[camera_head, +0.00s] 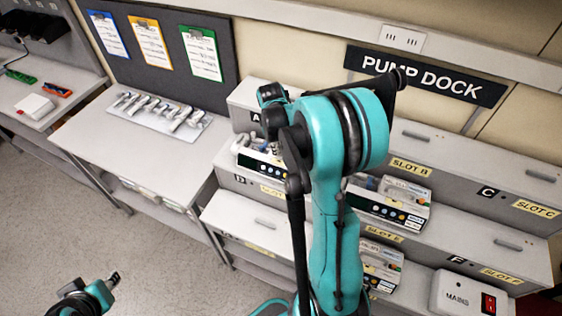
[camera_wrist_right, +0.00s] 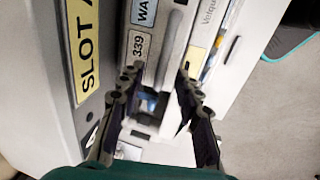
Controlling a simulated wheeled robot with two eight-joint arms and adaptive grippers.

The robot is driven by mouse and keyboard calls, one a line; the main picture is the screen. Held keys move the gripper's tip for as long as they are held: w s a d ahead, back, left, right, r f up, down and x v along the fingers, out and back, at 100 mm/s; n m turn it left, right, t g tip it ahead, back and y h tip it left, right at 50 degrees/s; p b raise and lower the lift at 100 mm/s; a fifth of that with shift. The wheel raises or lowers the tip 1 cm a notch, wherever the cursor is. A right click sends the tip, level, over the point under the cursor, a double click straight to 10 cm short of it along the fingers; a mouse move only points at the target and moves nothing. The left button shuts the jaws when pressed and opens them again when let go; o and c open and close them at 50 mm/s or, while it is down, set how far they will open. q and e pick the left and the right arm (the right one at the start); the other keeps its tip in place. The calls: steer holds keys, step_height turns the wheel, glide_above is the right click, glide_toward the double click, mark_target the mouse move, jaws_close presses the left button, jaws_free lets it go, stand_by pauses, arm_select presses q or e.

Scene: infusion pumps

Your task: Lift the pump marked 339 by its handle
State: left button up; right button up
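In the right wrist view, the pump marked 339 (camera_wrist_right: 138,47) lies below my right gripper (camera_wrist_right: 158,88), with its grey handle (camera_wrist_right: 178,45) between the two fingers. The fingers are apart, one on each side of the handle; whether either touches it I cannot tell. In the head view, a pump (camera_head: 262,163) with a dark front panel sits at the left of the dock, partly behind my right arm; its number is too small to read. My left gripper (camera_head: 112,281) is low at the left, away from the pumps, too small to judge.
Another pump (camera_head: 390,203) sits right of my arm, and a further one (camera_head: 380,266) lies lower. A mains box (camera_head: 462,294) is at the lower right. A slot label (camera_wrist_right: 84,45) lies beside pump 339. The left table (camera_head: 110,150) holds a rack of metal parts; its front is clear.

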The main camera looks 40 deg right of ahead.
jaws_close()
steer(key=shift+r, duration=0.2)
